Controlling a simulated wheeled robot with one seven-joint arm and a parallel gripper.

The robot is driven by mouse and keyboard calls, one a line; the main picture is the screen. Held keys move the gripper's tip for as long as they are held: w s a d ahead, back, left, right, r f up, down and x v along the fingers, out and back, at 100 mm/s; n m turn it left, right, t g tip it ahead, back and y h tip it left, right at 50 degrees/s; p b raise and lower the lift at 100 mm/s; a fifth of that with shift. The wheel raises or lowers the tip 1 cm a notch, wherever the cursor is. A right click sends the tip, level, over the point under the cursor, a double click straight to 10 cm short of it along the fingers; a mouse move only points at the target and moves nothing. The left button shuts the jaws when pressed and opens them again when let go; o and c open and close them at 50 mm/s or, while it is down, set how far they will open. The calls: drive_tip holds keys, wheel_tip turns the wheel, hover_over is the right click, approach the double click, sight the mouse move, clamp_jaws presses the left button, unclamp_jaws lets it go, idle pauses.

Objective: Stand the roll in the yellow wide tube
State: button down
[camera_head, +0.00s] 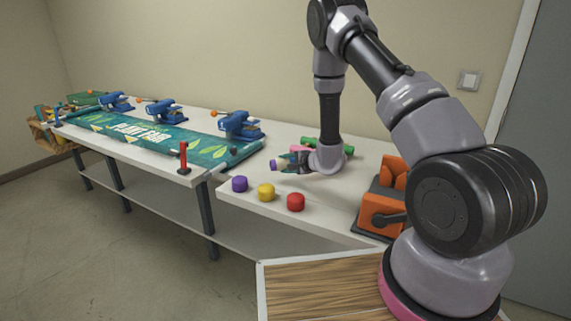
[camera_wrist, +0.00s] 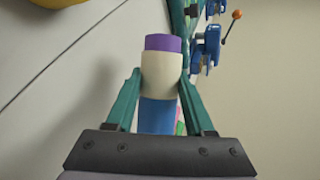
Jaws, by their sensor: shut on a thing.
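The roll is held in my gripper (camera_head: 288,163); it has a purple end, a cream band and a blue part, seen in the wrist view (camera_wrist: 161,78). The green fingers of my gripper (camera_wrist: 158,88) are shut on its sides. In the head view the roll (camera_head: 274,165) lies about level, above the table, its purple end pointing left. The yellow wide tube (camera_head: 266,192) stands near the table's front edge, in front of and below the roll. A yellow edge (camera_wrist: 57,2) at the top left of the wrist view is cut off.
A purple tube (camera_head: 239,184) and a red tube (camera_head: 295,202) stand either side of the yellow one. An orange device (camera_head: 381,214) is at the right. Green and pink items lie behind my gripper. A banner (camera_head: 150,137) and blue tools (camera_head: 240,125) cover the left table.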

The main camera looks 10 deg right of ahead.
drive_tip(key=shift+f, duration=0.35)
drive_tip(key=shift+c, duration=1.4)
unclamp_jaws()
drive_tip(key=shift+r, duration=0.1)
